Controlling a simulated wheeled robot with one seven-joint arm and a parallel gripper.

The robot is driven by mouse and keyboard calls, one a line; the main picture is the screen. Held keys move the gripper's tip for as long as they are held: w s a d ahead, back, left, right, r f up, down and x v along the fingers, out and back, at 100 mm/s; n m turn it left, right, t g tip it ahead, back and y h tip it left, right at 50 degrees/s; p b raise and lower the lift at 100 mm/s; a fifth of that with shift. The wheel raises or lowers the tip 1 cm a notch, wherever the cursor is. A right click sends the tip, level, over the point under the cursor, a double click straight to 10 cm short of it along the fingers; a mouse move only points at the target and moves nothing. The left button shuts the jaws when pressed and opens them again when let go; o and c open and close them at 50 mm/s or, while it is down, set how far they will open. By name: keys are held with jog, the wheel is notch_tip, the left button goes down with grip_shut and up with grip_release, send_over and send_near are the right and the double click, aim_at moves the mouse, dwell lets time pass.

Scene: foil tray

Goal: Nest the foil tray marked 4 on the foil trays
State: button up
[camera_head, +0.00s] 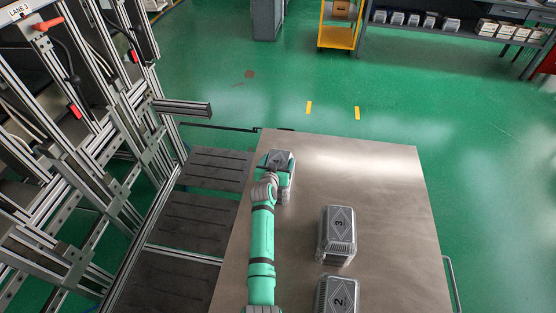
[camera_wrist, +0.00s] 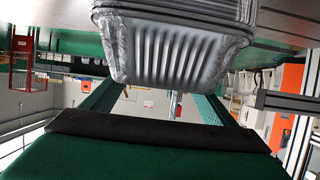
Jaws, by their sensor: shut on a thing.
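A grey foil tray (camera_head: 281,157) is upside down at the far left of the table, at the end of my arm; I cannot read its number. My gripper (camera_head: 277,170) is shut on it. In the wrist view my fingers (camera_wrist: 158,92) reach to the narrow base of the ribbed foil tray (camera_wrist: 172,52). Several rims (camera_wrist: 242,14) lie close together at its wide end, like nested trays. I cannot tell whether the held tray rests on the others. Foil tray 3 (camera_head: 338,226) and foil tray 2 (camera_head: 338,292) stand upside down, apart, nearer and to the right.
The steel table (camera_head: 390,190) is bare at its far right and right side. Dark slatted steps (camera_head: 205,220) and an aluminium frame (camera_head: 130,130) stand left of the table. Green floor, a yellow cart (camera_head: 338,36) and shelves (camera_head: 440,22) lie beyond it.

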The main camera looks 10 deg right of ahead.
jog(key=shift+f, duration=0.1)
jog(key=o, duration=1)
jog(key=shift+w, duration=0.1)
jog(key=shift+o, duration=0.2)
jog(key=v, duration=1.1)
jog(key=shift+f, duration=0.1)
